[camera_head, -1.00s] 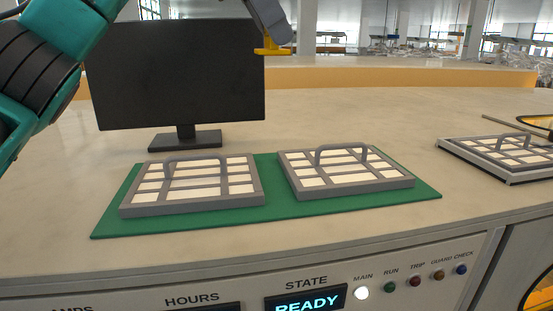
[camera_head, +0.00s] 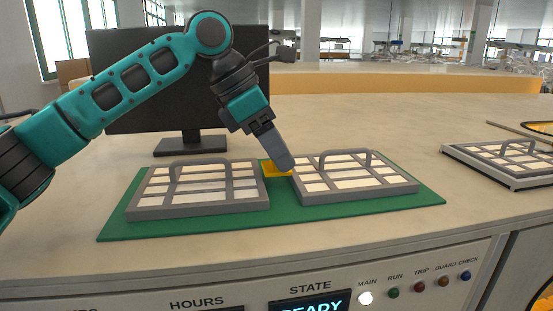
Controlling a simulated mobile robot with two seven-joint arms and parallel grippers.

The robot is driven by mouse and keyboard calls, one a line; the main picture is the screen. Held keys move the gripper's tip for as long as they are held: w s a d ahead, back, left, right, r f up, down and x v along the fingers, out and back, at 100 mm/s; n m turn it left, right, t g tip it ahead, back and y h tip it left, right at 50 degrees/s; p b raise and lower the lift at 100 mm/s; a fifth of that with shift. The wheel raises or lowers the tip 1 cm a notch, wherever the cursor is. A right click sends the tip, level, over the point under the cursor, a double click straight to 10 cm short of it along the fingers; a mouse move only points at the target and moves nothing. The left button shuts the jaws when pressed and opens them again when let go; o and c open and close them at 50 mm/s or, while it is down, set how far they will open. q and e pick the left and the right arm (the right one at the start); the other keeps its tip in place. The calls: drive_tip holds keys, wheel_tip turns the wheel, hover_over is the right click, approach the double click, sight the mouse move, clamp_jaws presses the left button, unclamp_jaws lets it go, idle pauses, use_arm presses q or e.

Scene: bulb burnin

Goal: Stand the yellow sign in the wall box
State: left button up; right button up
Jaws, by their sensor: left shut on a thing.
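My left gripper (camera_head: 286,163) points down between the two grey trays and is shut on the yellow sign (camera_head: 272,170). Only a small part of the sign shows, low beside the fingertips, above or at the gap between the trays. I cannot tell whether it touches the mat or a tray. No wall box can be made out. My right gripper is not in view.
The left tray (camera_head: 133,206) and right tray (camera_head: 385,193), both handled and gridded, lie on a green mat (camera_head: 430,198). A dark monitor (camera_head: 135,110) stands behind. Another tray (camera_head: 510,181) lies at right. A panel with lights (camera_head: 393,293) runs along the front.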

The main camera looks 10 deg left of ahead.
use_arm(q)
drive_tip(key=shift+f, duration=1.15)
drive_tip(key=shift+f, duration=0.15)
drive_tip(key=o, duration=1)
drive_tip(key=shift+o, duration=0.2)
